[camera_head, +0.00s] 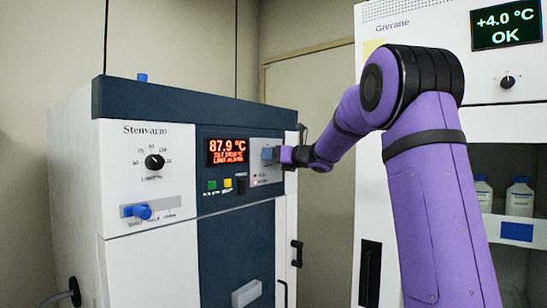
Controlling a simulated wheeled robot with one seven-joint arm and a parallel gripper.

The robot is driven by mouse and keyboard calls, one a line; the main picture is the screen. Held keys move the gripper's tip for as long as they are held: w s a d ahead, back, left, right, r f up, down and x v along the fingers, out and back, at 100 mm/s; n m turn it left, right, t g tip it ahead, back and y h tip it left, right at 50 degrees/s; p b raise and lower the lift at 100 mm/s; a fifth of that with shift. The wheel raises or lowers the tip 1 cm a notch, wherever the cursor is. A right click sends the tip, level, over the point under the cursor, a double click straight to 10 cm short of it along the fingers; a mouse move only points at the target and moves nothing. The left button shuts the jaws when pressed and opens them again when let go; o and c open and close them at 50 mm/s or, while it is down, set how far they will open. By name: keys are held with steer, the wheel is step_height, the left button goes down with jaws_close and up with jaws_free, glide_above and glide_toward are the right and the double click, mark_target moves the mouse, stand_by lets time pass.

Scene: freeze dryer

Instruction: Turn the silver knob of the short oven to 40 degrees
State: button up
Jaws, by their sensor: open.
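The short oven (148,200), labelled Stenvarm, has a white and dark blue front, and its red display (228,151) reads 87.9 °C. A black knob (154,162) with dial markings is on its left panel. I see no clearly silver knob. My purple gripper (283,155) is at a pale panel (268,174) right of the display, beside a small blue-grey part (267,153). I cannot tell whether they touch. My gripper is open, its fingers small and partly hidden.
A blue lever (140,212) sits below the black knob. A tall white Givrane cabinet (375,200) stands right, with a display (506,23) reading +4.0 °C OK and bottles (519,198) on a shelf.

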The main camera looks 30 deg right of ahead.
steer(key=shift+w, duration=0.1)
steer(key=c, duration=0.9)
